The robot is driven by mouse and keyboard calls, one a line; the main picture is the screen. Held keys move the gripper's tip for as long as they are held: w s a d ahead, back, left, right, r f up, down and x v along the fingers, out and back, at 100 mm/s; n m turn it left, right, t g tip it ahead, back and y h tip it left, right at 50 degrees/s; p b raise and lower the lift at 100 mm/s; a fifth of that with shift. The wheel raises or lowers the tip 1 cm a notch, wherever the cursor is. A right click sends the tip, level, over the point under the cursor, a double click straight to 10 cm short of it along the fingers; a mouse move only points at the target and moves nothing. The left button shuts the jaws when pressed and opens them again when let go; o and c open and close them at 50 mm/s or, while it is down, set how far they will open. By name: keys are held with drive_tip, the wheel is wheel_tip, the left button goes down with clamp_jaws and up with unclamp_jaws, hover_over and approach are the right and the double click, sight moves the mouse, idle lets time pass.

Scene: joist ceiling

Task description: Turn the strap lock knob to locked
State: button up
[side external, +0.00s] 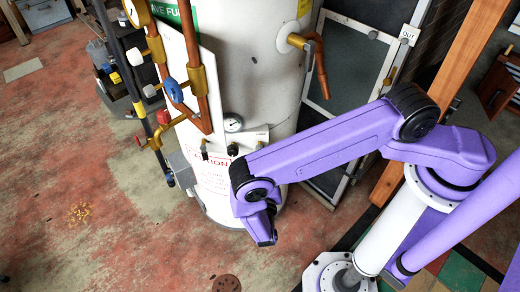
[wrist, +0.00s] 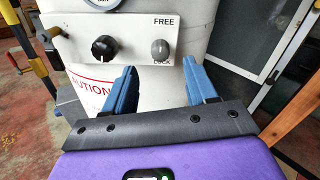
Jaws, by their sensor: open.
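The strap lock knob (wrist: 160,49) is a small grey knob at the right of a pale panel (wrist: 135,27), with "FREE" printed above it and a partly hidden "LOCK" label below. I cannot tell for sure which label its mark points to. In the side view the panel (side external: 257,134) sits low on the white tank. My gripper (wrist: 160,72) is open and empty, its two blue fingers apart below and either side of the grey knob, not touching it. In the side view my arm's purple end hangs in front of the tank; the fingers are hard to make out.
A larger black knob (wrist: 104,48) is left of the grey one, under a round gauge (side external: 233,123). Copper pipes with a blue valve handle (side external: 174,91) stand at the left. A framed dark panel (side external: 345,75) stands behind right. The floor at the left is mostly open.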

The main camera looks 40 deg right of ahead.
drive_tip(key=x, duration=0.8)
drive_tip(key=shift+w+d, duration=0.1)
drive_tip(key=shift+w, duration=0.1)
drive_tip(key=shift+c, duration=0.4)
drive_tip(key=c, duration=1)
